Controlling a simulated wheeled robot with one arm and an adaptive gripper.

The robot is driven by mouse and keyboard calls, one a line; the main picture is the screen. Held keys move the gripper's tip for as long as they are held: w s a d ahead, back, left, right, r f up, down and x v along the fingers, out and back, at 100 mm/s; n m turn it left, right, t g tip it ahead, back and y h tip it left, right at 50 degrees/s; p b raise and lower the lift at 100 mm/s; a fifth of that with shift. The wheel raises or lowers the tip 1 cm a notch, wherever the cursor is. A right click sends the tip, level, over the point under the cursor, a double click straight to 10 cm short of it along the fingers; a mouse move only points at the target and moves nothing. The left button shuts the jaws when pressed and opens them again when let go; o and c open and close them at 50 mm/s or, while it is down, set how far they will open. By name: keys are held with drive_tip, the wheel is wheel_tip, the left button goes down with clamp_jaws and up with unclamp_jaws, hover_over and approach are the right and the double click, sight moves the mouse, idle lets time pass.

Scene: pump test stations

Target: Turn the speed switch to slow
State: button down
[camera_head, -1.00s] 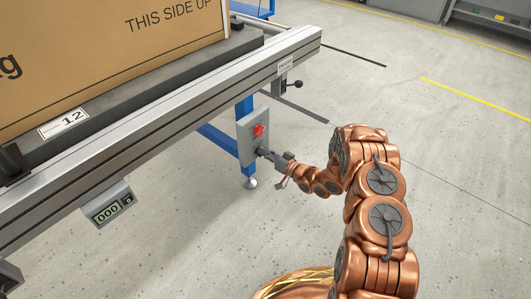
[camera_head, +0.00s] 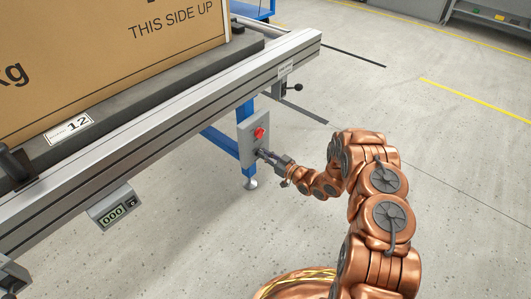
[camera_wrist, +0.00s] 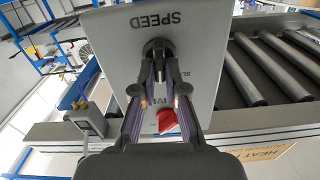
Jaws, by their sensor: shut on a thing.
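The grey speed control box (camera_head: 252,136) is mounted by a blue leg under the conveyor frame. In the wrist view its face (camera_wrist: 125,35) carries the upside-down word SPEED. The black speed switch (camera_wrist: 157,46) sits below that word and between the fingertips. My gripper (camera_wrist: 160,65) is shut on this switch, with a finger on each side. In the head view my gripper (camera_head: 262,152) reaches the lower part of the box. The fingers hide most of the small markings around the switch, so its setting cannot be read.
A red button (camera_wrist: 167,121) is on the same box, close to the fingers; it also shows in the head view (camera_head: 260,132). A large carton (camera_head: 110,60) stands on the conveyor (camera_head: 180,120). A counter display (camera_head: 113,213) hangs below it.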

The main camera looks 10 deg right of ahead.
drive_tip(key=shift+s+a+n, duration=0.1)
drive_tip(key=shift+n, duration=1.65)
drive_tip(key=shift+s+a+n, duration=0.1)
drive_tip(key=shift+n, duration=1.65)
drive_tip(key=c, duration=1.2)
unclamp_jaws()
drive_tip(key=v, duration=1.2)
drive_tip(key=shift+w, duration=0.1)
